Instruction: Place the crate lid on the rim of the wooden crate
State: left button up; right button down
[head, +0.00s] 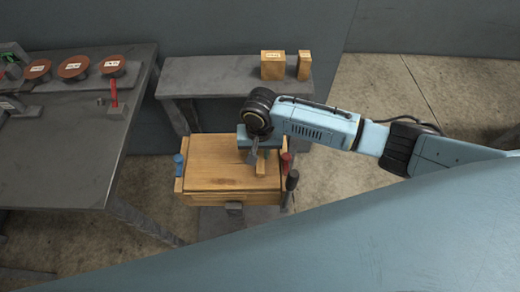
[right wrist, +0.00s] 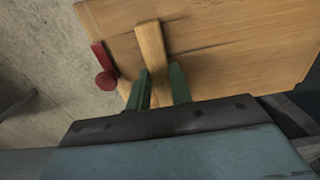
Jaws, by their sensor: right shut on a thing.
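The crate lid (head: 212,158) is a flat wooden panel with a raised wooden bar, and it lies over the top of the wooden crate (head: 215,197). The crate's front wall shows below the lid's front edge. I cannot tell whether the lid touches the rim all round. My right gripper (head: 260,160) comes down from above onto the lid's right half. In the right wrist view its two green fingers (right wrist: 161,84) are shut on the bar of the lid (right wrist: 215,45). The crate is hidden under the lid there. My left gripper is not in view.
A blue-handled clamp (head: 179,165) stands at the crate's left side, a red-handled one (head: 287,160) at its right. A grey bench (head: 215,75) behind holds two wooden blocks (head: 272,65). A dark table (head: 60,150) at left holds several round discs (head: 73,67) and a red-handled tool (head: 114,92).

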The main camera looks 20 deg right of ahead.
jog(key=shift+f, duration=0.25)
jog(key=c, duration=1.3)
grip_release()
jog(key=shift+o, duration=0.2)
jog(key=shift+r, duration=0.5)
notch_tip(320, 180, up, 12)
jog(key=p, duration=0.2)
jog(key=shift+r, duration=0.1)
